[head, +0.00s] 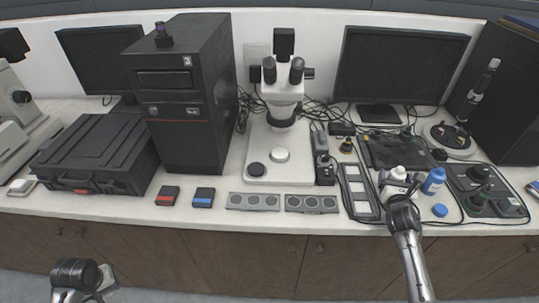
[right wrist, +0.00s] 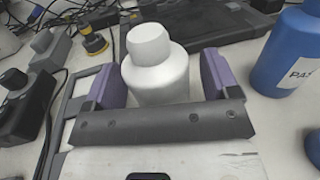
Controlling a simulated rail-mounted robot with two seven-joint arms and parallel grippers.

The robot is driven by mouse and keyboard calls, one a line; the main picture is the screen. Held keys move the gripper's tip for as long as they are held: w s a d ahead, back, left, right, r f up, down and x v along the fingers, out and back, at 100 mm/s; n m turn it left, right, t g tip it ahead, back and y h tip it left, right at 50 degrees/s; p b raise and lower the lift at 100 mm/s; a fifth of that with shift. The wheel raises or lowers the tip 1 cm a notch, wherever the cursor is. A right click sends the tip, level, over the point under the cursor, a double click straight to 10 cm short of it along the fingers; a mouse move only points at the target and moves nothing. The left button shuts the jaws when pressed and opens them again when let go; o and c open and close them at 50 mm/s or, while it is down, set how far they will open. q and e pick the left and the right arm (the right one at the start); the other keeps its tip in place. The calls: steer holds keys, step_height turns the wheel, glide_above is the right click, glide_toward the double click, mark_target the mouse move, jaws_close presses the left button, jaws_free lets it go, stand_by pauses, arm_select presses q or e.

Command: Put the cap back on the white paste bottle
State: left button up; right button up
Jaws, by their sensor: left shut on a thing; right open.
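The white paste bottle (head: 397,176) stands upright on the bench at the right. In the right wrist view the bottle (right wrist: 157,78) has a narrower white, cap-like top (right wrist: 148,43) on it. My right gripper (head: 401,188) is open, with one purple finger pad on each side of the bottle. In the right wrist view, the open jaws of the right gripper (right wrist: 165,85) show gaps beside the bottle. My left gripper (head: 97,280) is low at the left, in front of the bench and far from the bottle. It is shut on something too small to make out.
A blue bottle (head: 434,181) stands right of the white one, with a round blue piece (head: 440,210) lying in front. A grey framed tray (head: 359,189) is close on the left. A microscope (head: 281,135) stands mid-bench. The bench front right of the black case (head: 95,152) holds small boxes.

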steer(key=shift+c, duration=0.5)
steer(key=c, duration=1)
arm_select(q)
steer(key=shift+r, duration=0.2)
arm_select(e)
steer(key=shift+r, duration=0.2)
